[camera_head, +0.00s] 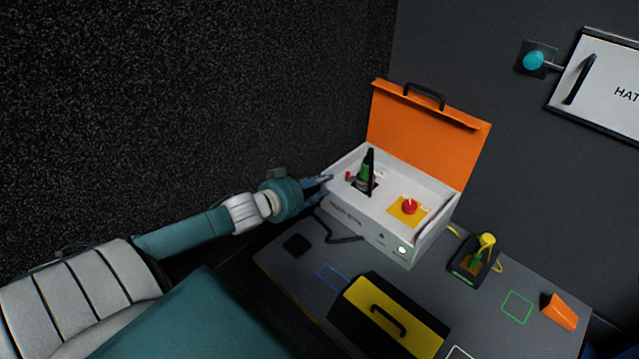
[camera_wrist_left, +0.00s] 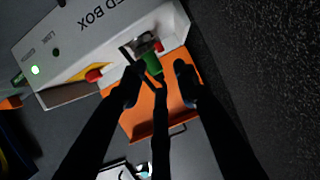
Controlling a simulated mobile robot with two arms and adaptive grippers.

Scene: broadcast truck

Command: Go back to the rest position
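My left gripper (camera_head: 323,188) is at the left side of a white box (camera_head: 390,247) with its orange lid (camera_head: 425,130) standing open. Its two fingers are spread, with nothing seen held between them. In the left wrist view the fingers (camera_wrist_left: 158,80) also stand apart, in front of the box (camera_wrist_left: 105,40) and the orange lid (camera_wrist_left: 150,115). Inside the box a green and black part (camera_head: 366,172) stands upright; its green body (camera_wrist_left: 152,64) shows between the fingers in the left wrist view. My right gripper is in neither view.
A red button (camera_head: 409,206) sits on a yellow plate in the box. The grey table (camera_head: 290,268) also bears a yellow-and-black case (camera_head: 395,318), a small device with a yellow top (camera_head: 487,241) and an orange piece (camera_head: 560,311). A hatch panel (camera_head: 605,85) is on the wall.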

